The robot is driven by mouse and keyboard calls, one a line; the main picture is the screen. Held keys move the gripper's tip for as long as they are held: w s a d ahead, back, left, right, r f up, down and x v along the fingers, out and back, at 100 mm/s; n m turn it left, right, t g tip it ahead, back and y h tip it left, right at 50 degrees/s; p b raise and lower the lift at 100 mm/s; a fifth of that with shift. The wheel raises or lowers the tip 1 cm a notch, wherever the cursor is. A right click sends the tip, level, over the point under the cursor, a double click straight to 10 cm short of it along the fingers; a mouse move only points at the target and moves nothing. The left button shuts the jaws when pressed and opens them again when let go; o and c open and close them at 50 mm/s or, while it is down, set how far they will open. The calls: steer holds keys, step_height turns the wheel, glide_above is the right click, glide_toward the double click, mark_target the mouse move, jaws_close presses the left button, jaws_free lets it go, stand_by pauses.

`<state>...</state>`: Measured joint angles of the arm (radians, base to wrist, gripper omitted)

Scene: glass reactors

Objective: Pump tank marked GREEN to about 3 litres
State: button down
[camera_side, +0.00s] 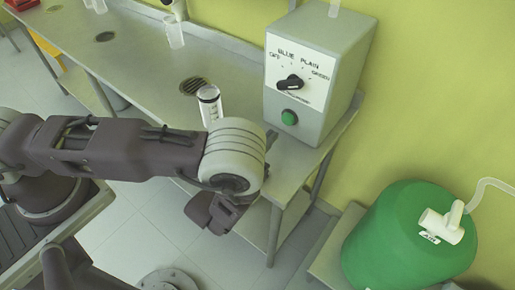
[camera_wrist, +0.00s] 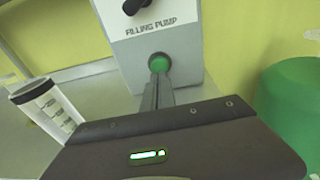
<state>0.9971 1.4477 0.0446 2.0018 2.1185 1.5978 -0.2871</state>
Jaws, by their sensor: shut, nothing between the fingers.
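The grey filling pump box (camera_side: 333,77) stands on the bench, its front showing a dial labelled OFF, BLUE, PLAIN and GREEN. A black knob (camera_side: 290,82) sits on the dial; I cannot tell surely which label it points to. Below it is a green push button (camera_side: 289,118), also in the wrist view (camera_wrist: 159,62). A large green tank (camera_side: 410,240) stands at the lower right; its liquid level does not show. My gripper (camera_wrist: 158,80) is shut and empty, its tips just below the button in the wrist view; I cannot tell whether they touch it.
A clear cylinder with dark bands (camera_side: 209,105) stands on the metal bench (camera_side: 130,65) left of the pump, also in the wrist view (camera_wrist: 44,108). A white fitting with a hose (camera_side: 442,222) tops the green tank. The bench's front edge runs below my wrist.

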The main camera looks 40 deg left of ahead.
mark_target(287, 118)
steer(key=w, duration=0.5)
steer(key=shift+w+a+f, duration=0.15)
steer(key=shift+w+f, duration=0.1)
steer(key=shift+w, duration=0.1)
steer(key=shift+w, duration=0.75)
steer(key=shift+w+a+r, duration=0.1)
steer(key=shift+w+r, duration=0.05)
steer(key=shift+w, duration=0.15)
steer(key=shift+w+r, duration=0.1)
steer(key=shift+r, duration=0.05)
stand_by(2.1)
steer(key=s, duration=1)
steer(key=s+d, duration=0.1)
steer(key=s, duration=0.4)
steer(key=shift+s+r, duration=0.1)
steer(key=shift+r, duration=0.05)
